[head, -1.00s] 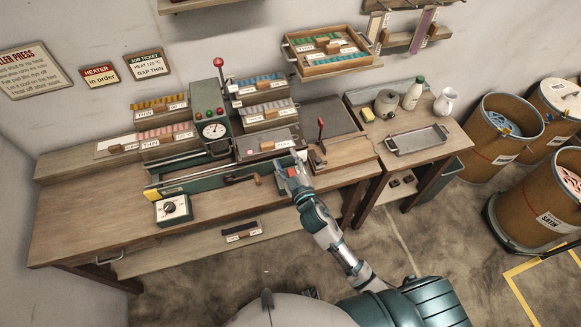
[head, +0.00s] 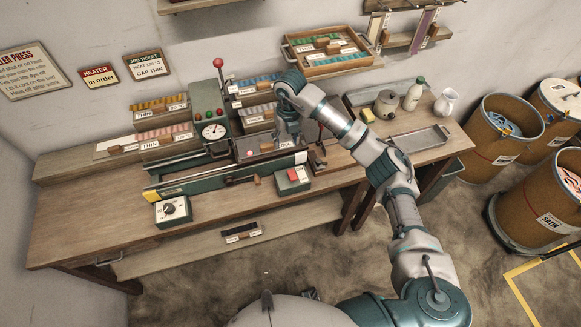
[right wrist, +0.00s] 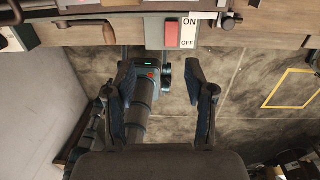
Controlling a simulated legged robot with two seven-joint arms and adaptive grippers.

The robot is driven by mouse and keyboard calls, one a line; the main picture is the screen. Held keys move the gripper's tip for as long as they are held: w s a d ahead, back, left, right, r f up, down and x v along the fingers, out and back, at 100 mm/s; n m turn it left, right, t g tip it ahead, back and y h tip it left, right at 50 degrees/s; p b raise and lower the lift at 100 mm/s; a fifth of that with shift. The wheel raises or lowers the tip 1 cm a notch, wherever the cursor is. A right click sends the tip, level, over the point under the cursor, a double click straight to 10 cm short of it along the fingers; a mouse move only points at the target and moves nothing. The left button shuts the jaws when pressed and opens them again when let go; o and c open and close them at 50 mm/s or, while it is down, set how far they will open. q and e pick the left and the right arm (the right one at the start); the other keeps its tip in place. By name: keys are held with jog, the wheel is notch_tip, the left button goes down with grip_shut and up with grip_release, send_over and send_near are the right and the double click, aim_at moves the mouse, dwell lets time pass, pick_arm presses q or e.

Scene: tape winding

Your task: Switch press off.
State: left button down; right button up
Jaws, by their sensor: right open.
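The press switch is a small green box with a red rocker (head: 293,175) on the front edge of the bench. In the right wrist view the red rocker (right wrist: 172,35) sits beside a white plate marked ON and OFF (right wrist: 188,34). I cannot tell which way the rocker is tipped. The press (head: 212,130), with a gauge and a red-knobbed post, stands left of my right gripper (head: 287,138). My right gripper is above the bench, behind the switch and apart from it. Its fingers (right wrist: 159,76) are spread and empty in the wrist view. My left gripper is out of view.
A dial box (head: 173,210) sits at the bench's front left. Racks of labelled strips (head: 160,105) line the bench's back. A side table with a tray (head: 417,139) is to the right.

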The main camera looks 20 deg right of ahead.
jog(key=d, duration=0.2)
send_near(290, 170)
jog(key=shift+h, duration=0.3)
jog(key=f, duration=0.8)
jog(key=shift+a+f+p, duration=0.15)
jog(key=shift+a+p, duration=0.05)
jog(key=shift+p, duration=0.2)
